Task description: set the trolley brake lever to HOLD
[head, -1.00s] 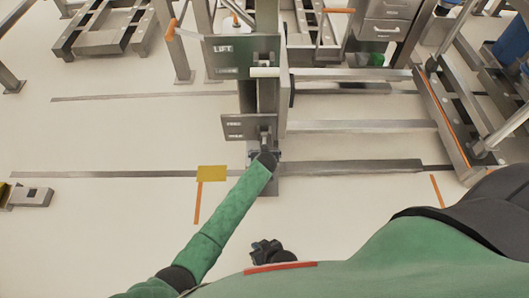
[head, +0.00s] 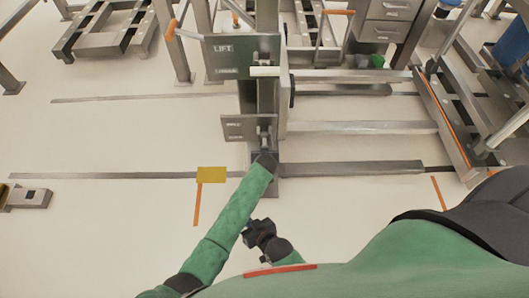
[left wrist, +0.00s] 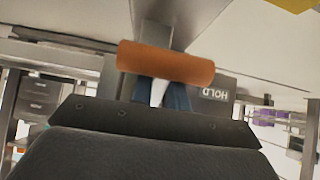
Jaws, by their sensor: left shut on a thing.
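The brake plate (head: 247,128) is a grey panel on the post in the head view; its small lettering is hard to read there. In the left wrist view the word HOLD shows upside down on the plate (left wrist: 217,94). The brake lever has an orange cylindrical grip (left wrist: 165,63), which lies across the front of my left gripper (left wrist: 163,97). That gripper is shut on the lever; the contact is partly hidden. In the head view my left gripper (head: 264,153) is just below the plate. My right gripper (head: 262,234) is lower, away from the post; its jaws are unclear.
A larger plate marked LIFT (head: 241,57) is higher on the same post, with a pale handle (head: 264,71) beside it. A yellow floor marker (head: 211,174) lies left of my left arm. A metal frame (head: 445,120) stands at right. Open floor lies to the left.

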